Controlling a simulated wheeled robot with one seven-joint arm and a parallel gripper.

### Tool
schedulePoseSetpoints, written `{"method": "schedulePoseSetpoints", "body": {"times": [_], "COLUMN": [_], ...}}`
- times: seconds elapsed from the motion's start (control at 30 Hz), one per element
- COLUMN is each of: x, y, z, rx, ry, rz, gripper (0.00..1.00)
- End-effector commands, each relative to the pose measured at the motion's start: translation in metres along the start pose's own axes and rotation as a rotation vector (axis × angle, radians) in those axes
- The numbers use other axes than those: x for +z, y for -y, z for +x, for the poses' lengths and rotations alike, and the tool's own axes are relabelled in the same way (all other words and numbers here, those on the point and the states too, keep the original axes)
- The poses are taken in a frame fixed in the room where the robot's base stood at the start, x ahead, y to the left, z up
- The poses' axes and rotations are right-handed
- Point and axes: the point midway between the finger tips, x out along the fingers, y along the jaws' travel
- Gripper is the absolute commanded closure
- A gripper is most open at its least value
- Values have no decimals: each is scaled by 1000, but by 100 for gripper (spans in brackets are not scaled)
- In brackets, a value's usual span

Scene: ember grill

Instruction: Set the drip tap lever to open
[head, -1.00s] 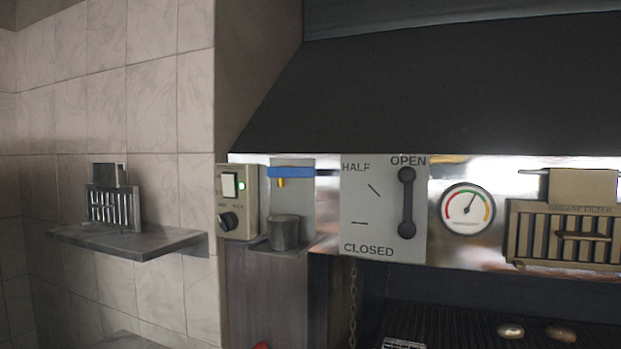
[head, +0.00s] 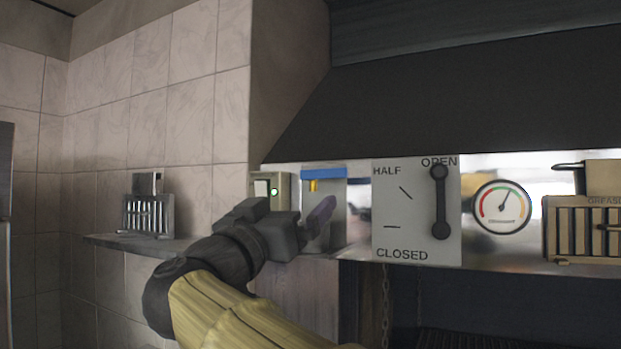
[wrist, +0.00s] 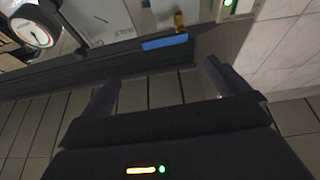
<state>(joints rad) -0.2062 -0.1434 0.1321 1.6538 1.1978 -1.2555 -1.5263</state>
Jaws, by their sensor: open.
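The drip tap's blue lever (head: 323,173) lies level across the top of a small metal panel (head: 338,205), with the brass tap (head: 313,185) just below it. In the wrist view the blue lever (wrist: 164,42) and the brass tap (wrist: 179,20) are ahead of the fingers. My gripper (head: 314,222) is open and empty, in front of and below the lever in the head view. In the wrist view the gap between its fingers (wrist: 161,75) is clear, and the lever appears beyond it, apart from both fingers. The gripper hides the cup area under the tap.
A switch box (head: 272,186) with a green light is left of the tap. To the right are a HALF/OPEN/CLOSED plate (head: 415,225) with a dark handle (head: 439,202), a gauge (head: 501,207) and a grease filter (head: 585,230). A shelf (head: 110,241) juts out at left. The dark hood (head: 480,100) slopes overhead.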

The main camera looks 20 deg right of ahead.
Motion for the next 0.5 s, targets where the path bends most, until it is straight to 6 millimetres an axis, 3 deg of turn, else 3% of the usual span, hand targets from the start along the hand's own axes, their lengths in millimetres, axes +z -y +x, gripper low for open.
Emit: {"method": "schedulePoseSetpoints", "body": {"times": [0.27,0.5], "x": [-2,-3], "y": [5,6], "z": [-2,22], "rx": [-17,-15], "ry": [-2,-1], "rz": [5,4], "gripper": [0,0]}}
